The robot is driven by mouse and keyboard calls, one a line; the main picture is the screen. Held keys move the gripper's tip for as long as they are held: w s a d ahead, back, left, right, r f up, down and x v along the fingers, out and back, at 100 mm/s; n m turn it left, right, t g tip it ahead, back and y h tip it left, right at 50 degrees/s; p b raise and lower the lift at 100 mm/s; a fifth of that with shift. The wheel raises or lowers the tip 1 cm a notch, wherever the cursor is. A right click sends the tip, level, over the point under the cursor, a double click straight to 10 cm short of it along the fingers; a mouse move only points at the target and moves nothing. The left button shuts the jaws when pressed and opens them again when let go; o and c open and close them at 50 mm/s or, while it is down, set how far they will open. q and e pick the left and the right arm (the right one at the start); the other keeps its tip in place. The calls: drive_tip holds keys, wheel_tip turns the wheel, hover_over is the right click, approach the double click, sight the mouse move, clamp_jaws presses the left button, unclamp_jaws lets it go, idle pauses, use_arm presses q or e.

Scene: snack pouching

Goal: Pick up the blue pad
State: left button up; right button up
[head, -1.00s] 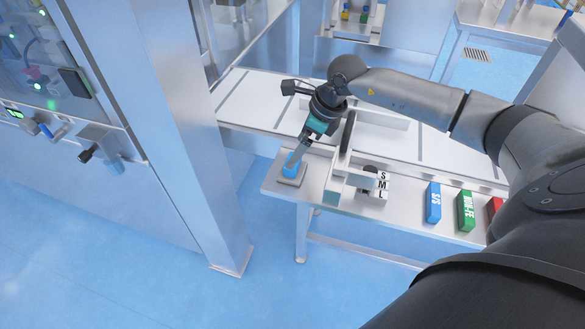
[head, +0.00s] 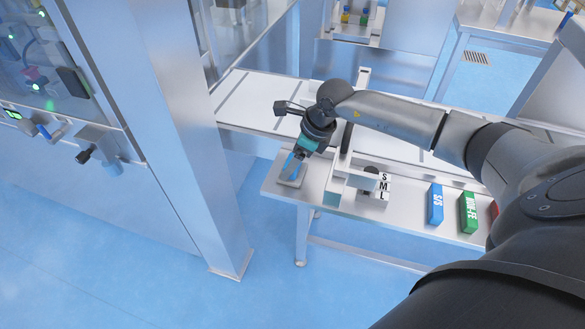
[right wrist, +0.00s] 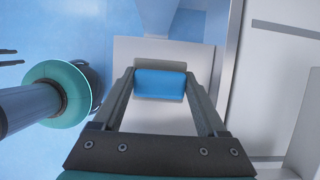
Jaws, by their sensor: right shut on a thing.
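The blue pad (right wrist: 160,84) lies between the two fingers of my right gripper (right wrist: 160,78) in the right wrist view, with a finger against each end. The gripper is shut on it. In the head view the right gripper (head: 292,165) points down at the pale square plate (head: 298,182) at the left end of the steel table, and only a little blue shows there. The plate also lies behind the pad in the right wrist view (right wrist: 165,122). I cannot tell whether the pad still touches the plate.
A white bracket (head: 345,187) stands just right of the plate, near an S, M, L sign (head: 383,187). A blue box (head: 435,204) and a green box (head: 467,212) stand further right. A steel post (head: 165,120) rises at the left. The white conveyor (head: 250,100) runs behind.

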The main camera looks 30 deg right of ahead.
use_arm(q)
drive_tip(key=shift+s, duration=0.2)
use_arm(e)
drive_tip(key=c, duration=0.6)
drive_tip(key=shift+r, duration=0.6)
use_arm(q)
drive_tip(key=shift+g, duration=0.3)
drive_tip(key=s+d+r+p, duration=0.2)
drive_tip(key=r+p, duration=0.1)
drive_tip(key=shift+s+r+p, duration=0.2)
drive_tip(key=shift+s+p, duration=0.05)
drive_tip(key=shift+p, duration=0.05)
use_arm(e)
wheel_tip(320, 180, up, 19)
use_arm(q)
drive_tip(key=shift+a, duration=0.1)
use_arm(e)
drive_tip(key=shift+f, duration=0.1)
